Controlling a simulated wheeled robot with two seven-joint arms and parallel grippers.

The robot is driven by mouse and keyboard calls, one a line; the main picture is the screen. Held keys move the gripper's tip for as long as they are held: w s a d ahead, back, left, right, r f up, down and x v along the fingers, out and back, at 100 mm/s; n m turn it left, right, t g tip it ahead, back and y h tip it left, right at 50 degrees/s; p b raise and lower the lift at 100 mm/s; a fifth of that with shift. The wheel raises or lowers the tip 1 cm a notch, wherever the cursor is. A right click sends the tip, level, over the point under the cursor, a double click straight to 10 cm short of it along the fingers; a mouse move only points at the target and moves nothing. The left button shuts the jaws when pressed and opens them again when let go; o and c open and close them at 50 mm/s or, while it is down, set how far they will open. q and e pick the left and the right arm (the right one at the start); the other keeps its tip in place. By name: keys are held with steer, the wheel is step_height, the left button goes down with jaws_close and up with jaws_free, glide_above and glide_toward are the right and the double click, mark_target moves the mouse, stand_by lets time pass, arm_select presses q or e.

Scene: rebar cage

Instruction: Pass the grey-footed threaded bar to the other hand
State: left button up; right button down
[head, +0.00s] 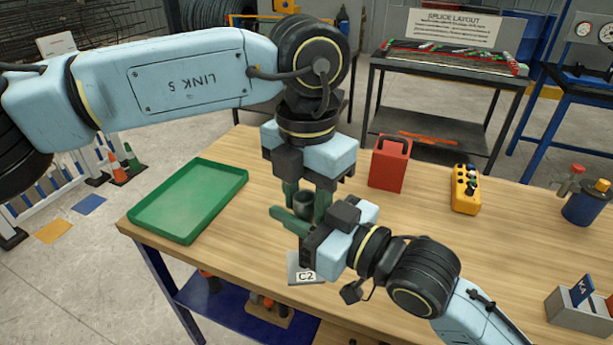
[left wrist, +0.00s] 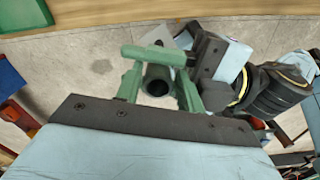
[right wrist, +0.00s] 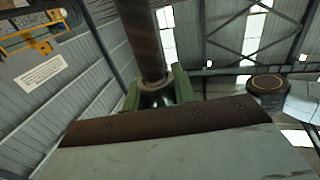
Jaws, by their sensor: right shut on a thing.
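The threaded bar (head: 303,204) shows in the head view only as a short dark round piece between the two grippers. In the right wrist view it is a long dark rod (right wrist: 143,35) running up from between the green fingers. My right gripper (head: 291,213) reaches in from the lower right and is shut on it. My left gripper (head: 306,201) points down, with its fingers on either side of the bar. In the left wrist view the dark round bar end (left wrist: 157,80) sits between the open left fingers, with small gaps. I cannot make out the grey foot.
A C2 plate (head: 304,274) lies on the wooden table below the grippers. A green tray (head: 190,198) is at left. A red holder (head: 389,165), a yellow control box (head: 466,189) and a grey bin (head: 578,315) stand to the right.

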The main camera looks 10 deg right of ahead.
arm_select(q)
steer(key=shift+f, duration=0.15)
arm_select(e)
steer(key=shift+r, duration=0.1)
arm_select(q)
steer(key=shift+c, duration=0.4)
jaws_close()
arm_select(e)
steer(key=c, duration=1.1)
jaws_free()
steer(key=shift+o, duration=0.2)
